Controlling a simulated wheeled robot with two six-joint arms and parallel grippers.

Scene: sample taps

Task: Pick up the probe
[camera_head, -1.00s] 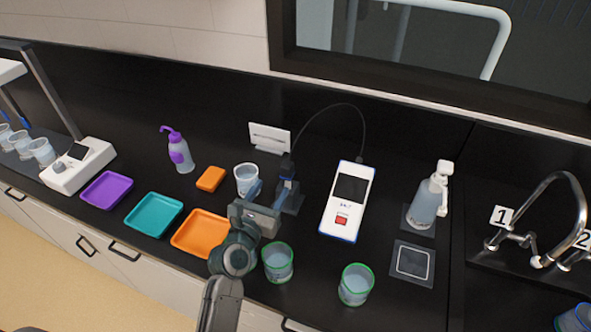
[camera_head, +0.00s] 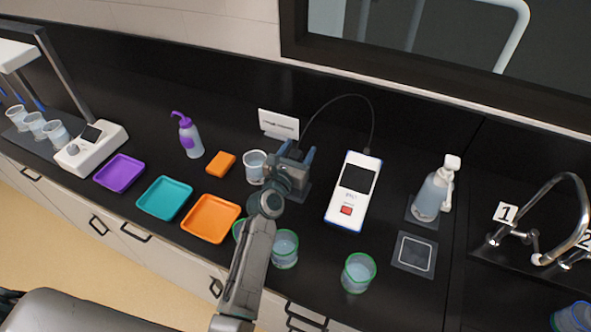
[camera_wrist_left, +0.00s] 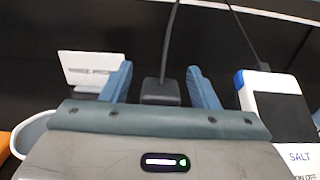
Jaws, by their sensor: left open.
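The probe (camera_wrist_left: 160,91) shows in the left wrist view as a dark grey block with a cable rising from its top. In the head view it is mostly hidden behind my left gripper. My left gripper (camera_head: 296,153) is open, its two blue fingers (camera_wrist_left: 160,68) on either side of the probe with visible gaps, not closed on it. The black cable (camera_head: 340,98) arcs from the probe to the white meter (camera_head: 337,210), which stands to the right and reads "SALT" in the left wrist view. My right gripper is not in view.
A white sign card (camera_head: 278,124) stands behind the probe, and a clear cup (camera_head: 255,168) is close left of the gripper. Green-rimmed cups (camera_head: 285,250) (camera_head: 359,273) stand in front. An orange tray (camera_head: 211,219) lies to the left, a pump bottle (camera_head: 433,195) to the right.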

